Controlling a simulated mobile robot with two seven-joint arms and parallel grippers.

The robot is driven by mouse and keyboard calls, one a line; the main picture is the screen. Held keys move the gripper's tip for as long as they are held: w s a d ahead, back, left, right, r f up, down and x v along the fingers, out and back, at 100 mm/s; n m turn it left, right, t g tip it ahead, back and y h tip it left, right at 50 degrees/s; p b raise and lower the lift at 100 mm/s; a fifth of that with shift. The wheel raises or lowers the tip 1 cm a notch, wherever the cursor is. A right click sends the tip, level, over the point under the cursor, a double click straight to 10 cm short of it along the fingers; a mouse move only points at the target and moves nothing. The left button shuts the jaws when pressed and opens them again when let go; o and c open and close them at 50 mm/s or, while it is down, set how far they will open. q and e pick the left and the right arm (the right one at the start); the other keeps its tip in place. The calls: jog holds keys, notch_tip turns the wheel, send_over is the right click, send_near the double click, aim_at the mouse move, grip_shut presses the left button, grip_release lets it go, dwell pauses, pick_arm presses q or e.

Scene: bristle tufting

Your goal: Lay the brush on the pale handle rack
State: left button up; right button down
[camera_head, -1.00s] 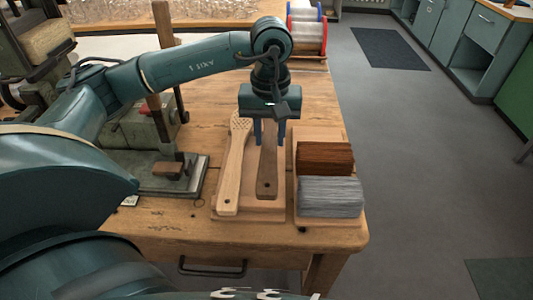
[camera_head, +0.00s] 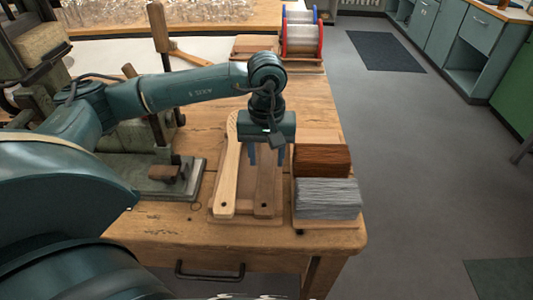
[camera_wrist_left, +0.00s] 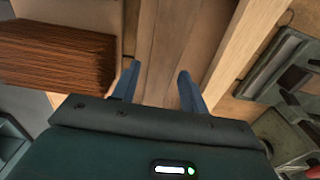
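The pale handle rack (camera_head: 243,221) is a light wooden board near the table's front edge. A pale handle (camera_head: 226,184) lies on its left side; it also shows in the wrist view (camera_wrist_left: 245,50). A darker brown handle (camera_head: 265,198) lies beside it, its far part hidden by my gripper. I cannot tell whether either is the brush. My left gripper (camera_head: 267,160) points down over the brown handle, open. In the wrist view its fingers (camera_wrist_left: 158,88) stand apart, with the brown wood (camera_wrist_left: 163,45) between and beyond them. My right gripper is not in view.
Brown bristles (camera_head: 321,160) and grey bristles (camera_head: 327,198) sit on a wooden tray right of the rack. A metal machine base (camera_head: 165,185) stands on the left. Wire spools (camera_head: 302,38) and a pale wooden item (camera_head: 190,56) lie farther back.

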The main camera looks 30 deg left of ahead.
aim_at(267, 160)
pick_arm(q)
jog(key=shift+o, duration=0.6)
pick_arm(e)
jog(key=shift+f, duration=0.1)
pick_arm(q)
jog(key=shift+r+p, duration=0.3)
notch_tip(267, 160, up, 12)
jog(key=shift+f, duration=0.15)
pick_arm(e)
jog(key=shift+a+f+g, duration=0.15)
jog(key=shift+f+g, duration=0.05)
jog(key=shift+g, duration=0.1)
